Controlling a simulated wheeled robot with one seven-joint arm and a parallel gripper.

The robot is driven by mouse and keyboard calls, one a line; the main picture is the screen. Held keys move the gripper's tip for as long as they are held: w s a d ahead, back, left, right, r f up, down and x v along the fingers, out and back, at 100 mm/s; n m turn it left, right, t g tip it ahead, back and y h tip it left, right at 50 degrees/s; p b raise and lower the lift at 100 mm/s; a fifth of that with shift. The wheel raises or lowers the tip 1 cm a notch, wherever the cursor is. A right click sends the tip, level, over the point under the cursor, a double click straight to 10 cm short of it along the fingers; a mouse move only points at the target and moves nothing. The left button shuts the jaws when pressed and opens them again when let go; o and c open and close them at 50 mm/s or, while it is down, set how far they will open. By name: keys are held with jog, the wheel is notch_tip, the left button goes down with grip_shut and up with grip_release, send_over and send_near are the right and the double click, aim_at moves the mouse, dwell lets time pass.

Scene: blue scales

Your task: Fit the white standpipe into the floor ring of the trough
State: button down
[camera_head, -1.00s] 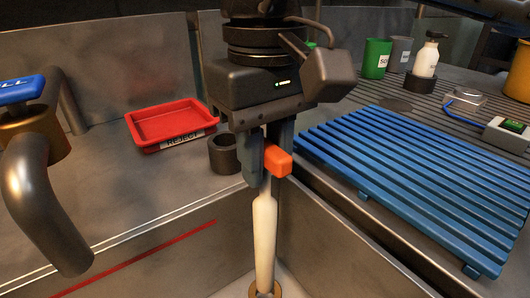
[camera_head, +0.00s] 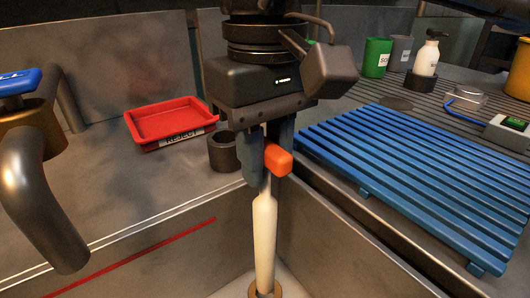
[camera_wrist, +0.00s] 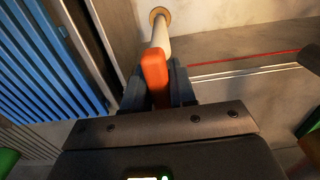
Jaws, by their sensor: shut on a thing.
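The white standpipe (camera_head: 264,240) hangs upright below my gripper (camera_head: 267,168), which is shut on its upper end. An orange block (camera_head: 277,159) shows at the fingers, at the top of the pipe. The brass floor ring (camera_head: 254,293) lies at the bottom of the trough (camera_head: 340,255), at the lower edge of the head view. The pipe's lower end meets the ring in the picture; I cannot tell how deep it sits. In the wrist view the pipe (camera_wrist: 162,36) runs away from the fingers to the ring (camera_wrist: 159,13).
A red reject tray (camera_head: 170,124) and a dark cup (camera_head: 222,152) stand on the left ledge. A blue slatted rack (camera_head: 415,180) lies to the right. A large tap (camera_head: 35,190) stands at the far left. A red line (camera_head: 140,256) marks the trough wall.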

aim_at(265, 141)
jog(key=shift+f+b, duration=2.15)
jog(key=shift+f, duration=0.15)
dwell(0.8)
jog(key=c, duration=0.8)
grip_release()
jog(key=shift+c, duration=0.2)
jog(key=shift+r+p, duration=0.8)
jog(key=shift+r, duration=3.15)
jog(key=shift+r, duration=0.1)
